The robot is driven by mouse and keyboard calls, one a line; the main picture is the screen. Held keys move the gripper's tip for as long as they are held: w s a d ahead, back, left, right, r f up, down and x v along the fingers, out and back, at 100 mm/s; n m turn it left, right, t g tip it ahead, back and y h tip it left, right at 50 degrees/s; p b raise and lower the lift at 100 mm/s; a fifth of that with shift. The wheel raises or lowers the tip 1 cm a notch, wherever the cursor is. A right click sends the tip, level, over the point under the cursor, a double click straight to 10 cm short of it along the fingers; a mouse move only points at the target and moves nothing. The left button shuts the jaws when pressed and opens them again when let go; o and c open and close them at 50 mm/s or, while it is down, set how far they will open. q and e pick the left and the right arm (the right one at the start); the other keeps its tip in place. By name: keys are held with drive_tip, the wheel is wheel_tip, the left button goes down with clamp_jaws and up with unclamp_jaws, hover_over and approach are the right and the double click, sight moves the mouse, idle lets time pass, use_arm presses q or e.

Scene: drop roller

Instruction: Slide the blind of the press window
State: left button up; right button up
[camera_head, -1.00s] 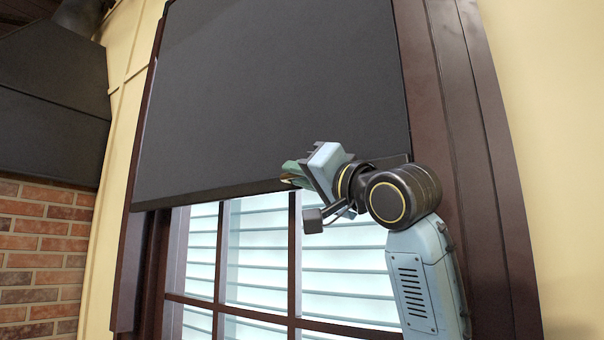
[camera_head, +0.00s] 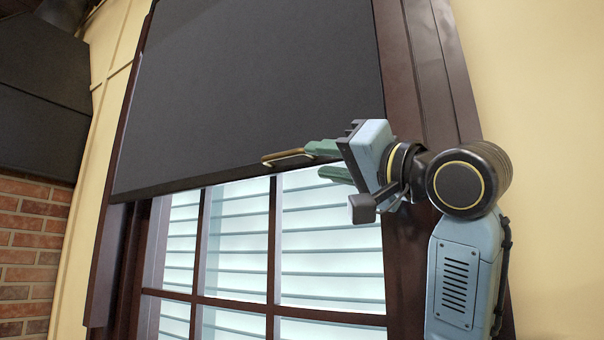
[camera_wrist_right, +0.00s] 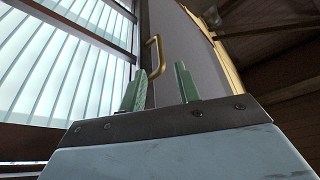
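The dark grey blind (camera_head: 240,95) covers the upper part of the window, its bottom edge across the panes. A brass handle (camera_head: 288,156) sits at the blind's lower edge; it also shows in the right wrist view (camera_wrist_right: 155,55). My right gripper (camera_head: 318,160) is open and empty, just right of the handle in the head view. In the right wrist view its two green fingers (camera_wrist_right: 160,88) are apart, with the handle beyond the fingertips, nearer the left finger. I cannot see contact with the handle. My left gripper is not in view.
The window's lower panes (camera_head: 330,250) show pale slats behind dark brown bars. A brown frame (camera_head: 432,70) runs up the right side. A brick wall (camera_head: 35,240) and a dark hood (camera_head: 40,100) stand at the left.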

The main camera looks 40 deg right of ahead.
drive_tip(key=v, duration=0.2)
drive_tip(key=shift+s, duration=0.3)
drive_tip(key=shift+f, duration=0.1)
